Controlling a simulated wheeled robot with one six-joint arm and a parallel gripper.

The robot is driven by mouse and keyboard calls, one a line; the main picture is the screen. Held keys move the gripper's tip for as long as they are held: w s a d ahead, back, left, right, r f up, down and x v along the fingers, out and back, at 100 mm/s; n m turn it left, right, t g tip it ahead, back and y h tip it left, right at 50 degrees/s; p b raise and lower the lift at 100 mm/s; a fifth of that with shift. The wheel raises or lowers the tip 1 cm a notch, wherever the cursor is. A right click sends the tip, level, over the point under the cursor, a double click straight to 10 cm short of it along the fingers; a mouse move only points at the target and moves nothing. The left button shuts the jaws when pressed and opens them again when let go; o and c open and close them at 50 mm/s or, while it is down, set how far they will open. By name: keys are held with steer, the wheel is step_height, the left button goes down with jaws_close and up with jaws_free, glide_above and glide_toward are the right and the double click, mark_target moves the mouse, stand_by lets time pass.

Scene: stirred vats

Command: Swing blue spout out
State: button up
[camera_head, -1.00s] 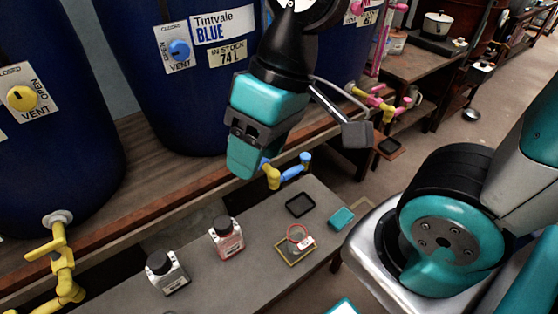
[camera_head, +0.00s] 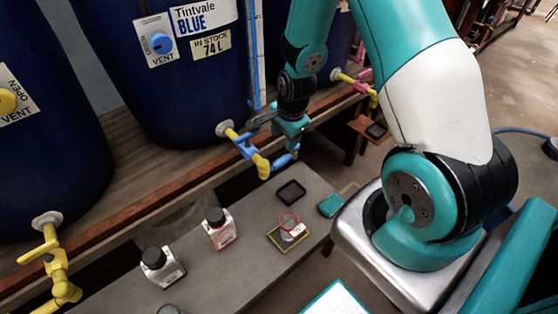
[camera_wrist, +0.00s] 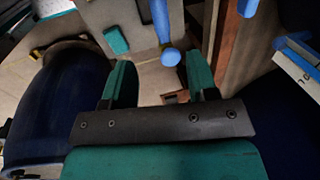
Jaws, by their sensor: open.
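The blue vat's tap has a yellow body, a blue handle (camera_head: 243,145) and a yellow elbow (camera_head: 262,166). Its blue spout (camera_head: 283,160) points right from the elbow, over the edge of the low bench. My gripper (camera_head: 291,138) is close above the spout, partly hiding its outer end. In the wrist view the blue spout (camera_wrist: 160,20) runs down the picture, its rounded end near the gap between my two green fingers (camera_wrist: 160,80). The fingers are apart with nothing held. I cannot tell whether either touches the spout.
The blue vat (camera_head: 190,90) stands behind the tap on a wooden shelf. A yellow tap (camera_head: 55,265) is at left.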

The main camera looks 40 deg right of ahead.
mark_target(279, 161)
steer(key=f, duration=0.4)
steer(key=w+f, duration=0.1)
steer(key=f, duration=0.3)
steer(key=w+f, duration=0.1)
steer(key=f, duration=0.3)
steer(key=shift+w+a+f, duration=0.1)
steer(key=shift+w+f, duration=0.15)
